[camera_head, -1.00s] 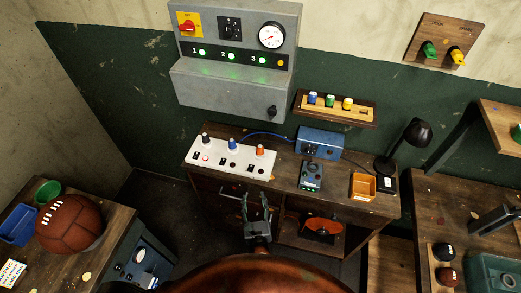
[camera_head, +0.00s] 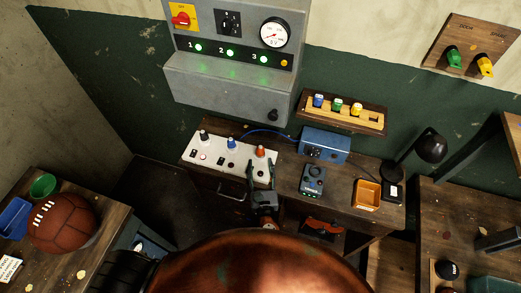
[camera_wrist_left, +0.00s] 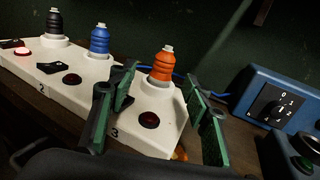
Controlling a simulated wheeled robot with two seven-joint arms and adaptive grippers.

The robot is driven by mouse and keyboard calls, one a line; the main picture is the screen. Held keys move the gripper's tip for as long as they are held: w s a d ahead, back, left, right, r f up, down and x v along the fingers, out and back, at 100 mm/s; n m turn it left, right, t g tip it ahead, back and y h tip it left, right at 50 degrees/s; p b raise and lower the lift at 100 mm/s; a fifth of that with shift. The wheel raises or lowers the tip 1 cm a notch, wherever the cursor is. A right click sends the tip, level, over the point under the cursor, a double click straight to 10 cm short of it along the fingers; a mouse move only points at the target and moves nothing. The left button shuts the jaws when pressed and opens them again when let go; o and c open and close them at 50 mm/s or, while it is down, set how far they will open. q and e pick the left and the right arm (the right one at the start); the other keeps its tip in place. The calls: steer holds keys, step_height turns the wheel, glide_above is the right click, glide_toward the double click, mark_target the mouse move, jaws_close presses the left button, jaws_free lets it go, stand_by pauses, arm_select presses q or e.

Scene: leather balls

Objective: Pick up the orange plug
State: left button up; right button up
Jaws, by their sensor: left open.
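The orange plug (camera_head: 261,151) stands upright at the right end of a white socket strip (camera_head: 213,161) on the middle bench. In the left wrist view the orange plug (camera_wrist_left: 163,64) stands behind a red round light and the printed 3, between my finger pads in the picture. My left gripper (camera_head: 262,172) is open, with its fingers toward that end of the strip; it also shows in the left wrist view (camera_wrist_left: 156,110). It holds nothing. I cannot tell whether the pads are level with the plug. My right gripper is not in view.
A blue plug (camera_head: 231,143) and a black plug (camera_head: 205,136) stand left on the strip. A blue box (camera_head: 324,145), a dark control box (camera_head: 313,180) and an orange bin (camera_head: 366,194) stand to the right. A grey panel (camera_head: 230,90) hangs behind.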

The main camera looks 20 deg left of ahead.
mark_target(261, 153)
arm_select(q)
steer(key=x, duration=0.4)
steer(key=shift+w+d+r, duration=0.25)
steer(key=shift+w+r, duration=0.1)
steer(key=shift+w, duration=0.05)
steer(key=shift+w+a, duration=0.15)
steer(key=shift+w, duration=0.2)
steer(key=shift+w+a+f, duration=0.1)
steer(key=shift+w, duration=0.1)
steer(key=c, duration=1.2)
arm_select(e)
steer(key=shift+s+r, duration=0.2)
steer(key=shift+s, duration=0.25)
arm_select(q)
steer(key=shift+p, duration=0.4)
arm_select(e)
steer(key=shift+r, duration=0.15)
